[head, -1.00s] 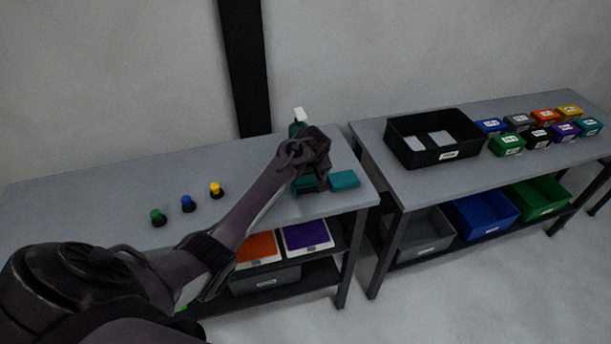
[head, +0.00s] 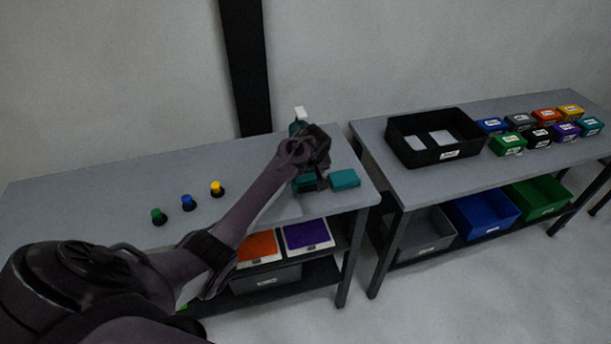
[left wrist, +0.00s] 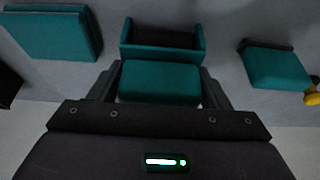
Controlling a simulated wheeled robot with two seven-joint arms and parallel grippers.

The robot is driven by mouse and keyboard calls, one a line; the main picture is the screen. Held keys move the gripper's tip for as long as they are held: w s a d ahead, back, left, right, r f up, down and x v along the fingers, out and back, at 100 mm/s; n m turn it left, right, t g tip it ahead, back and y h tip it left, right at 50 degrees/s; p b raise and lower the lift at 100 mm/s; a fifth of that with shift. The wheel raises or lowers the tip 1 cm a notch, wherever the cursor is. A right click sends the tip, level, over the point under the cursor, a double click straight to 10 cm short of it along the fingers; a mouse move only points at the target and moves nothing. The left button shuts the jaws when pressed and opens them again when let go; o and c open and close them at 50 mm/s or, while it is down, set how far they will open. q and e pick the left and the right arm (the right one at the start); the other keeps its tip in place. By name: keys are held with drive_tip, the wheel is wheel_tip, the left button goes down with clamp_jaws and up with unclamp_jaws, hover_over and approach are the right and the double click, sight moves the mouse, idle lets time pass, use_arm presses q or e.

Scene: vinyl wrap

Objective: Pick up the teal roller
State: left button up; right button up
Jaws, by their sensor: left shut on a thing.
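My left gripper (head: 314,183) is over the right end of the left table. In the left wrist view its fingers (left wrist: 160,88) are on either side of a teal piece, which I take for the teal roller (left wrist: 158,82), and are shut on it. In the head view the gripper and wrist cover most of it. A teal open-sided holder (left wrist: 162,52) with a dark inside shows just beyond the held piece. I cannot tell whether the held piece is clear of the table. My right gripper is not in view.
A teal block (head: 345,179) lies right of the gripper. A teal item with a white top (head: 301,115) stands behind it. Green, blue and yellow knobs (head: 217,189) stand to the left. The right table carries a black bin (head: 435,152) and several coloured boxes.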

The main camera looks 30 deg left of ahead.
use_arm(q)
wheel_tip(320, 180, up, 28)
drive_tip(key=shift+b, duration=0.4)
drive_tip(key=shift+f, duration=0.2)
